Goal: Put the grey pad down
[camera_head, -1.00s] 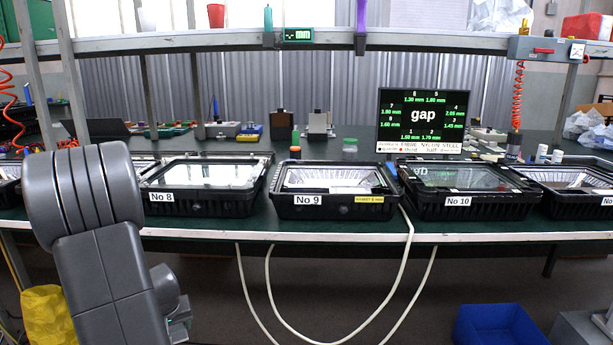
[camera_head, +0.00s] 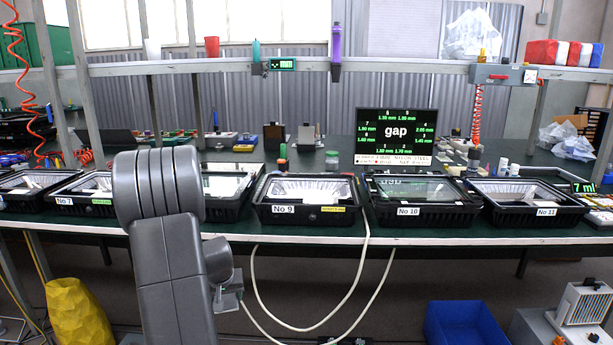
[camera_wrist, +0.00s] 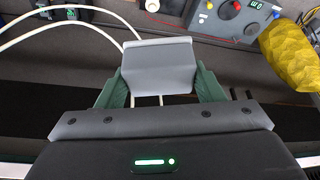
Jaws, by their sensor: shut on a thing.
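The grey pad (camera_wrist: 158,68) is a flat, slightly bent grey piece in the wrist view. My gripper (camera_wrist: 160,88) is shut on it, with a green finger on each side. The pad is held out beyond the fingers, with the floor and white cables behind it. In the head view my grey arm stands left of centre in front of the bench, and the gripper itself is mostly hidden behind it.
The bench (camera_head: 320,232) carries a row of black floodlight housings, including No 9 (camera_head: 305,212) and No 10 (camera_head: 408,215). A gap screen (camera_head: 396,132) stands behind them. A blue bin (camera_head: 466,325) and a yellow bag (camera_head: 82,312) are on the floor. White cables hang below the bench.

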